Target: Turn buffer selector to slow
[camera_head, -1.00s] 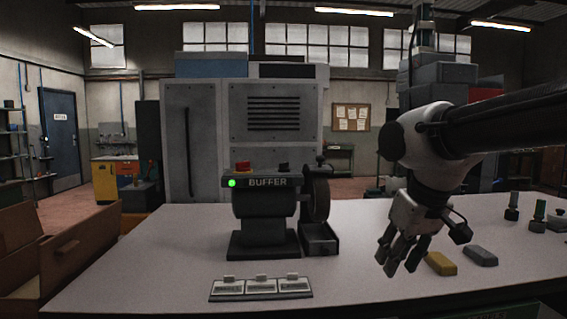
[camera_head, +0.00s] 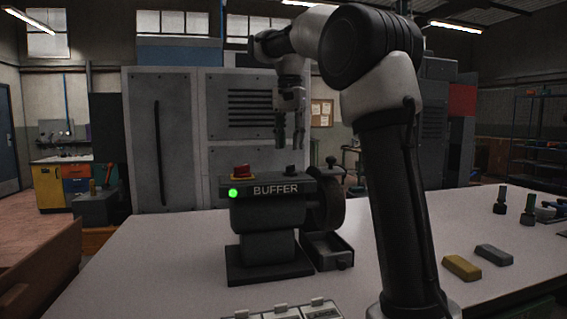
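The buffer (camera_head: 266,212) is a dark grey machine on the bench, with a BUFFER label and a lit green lamp (camera_head: 233,193) on its front. A red button (camera_head: 243,171) on a yellow base sits on its top left. A small black knob, the selector (camera_head: 291,170), sits on its top right; its markings and setting are too small to read. My gripper (camera_head: 291,146) points down just above the knob, with a small gap in the picture. Its fingers look apart with nothing between them.
A buffing wheel (camera_head: 330,207) and a small tray (camera_head: 328,252) are at the buffer's right. A row of labelled plates (camera_head: 282,313) lies in front. Yellow (camera_head: 461,267) and grey (camera_head: 493,255) bars lie to the right. My arm hides part of the bench (camera_head: 160,262).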

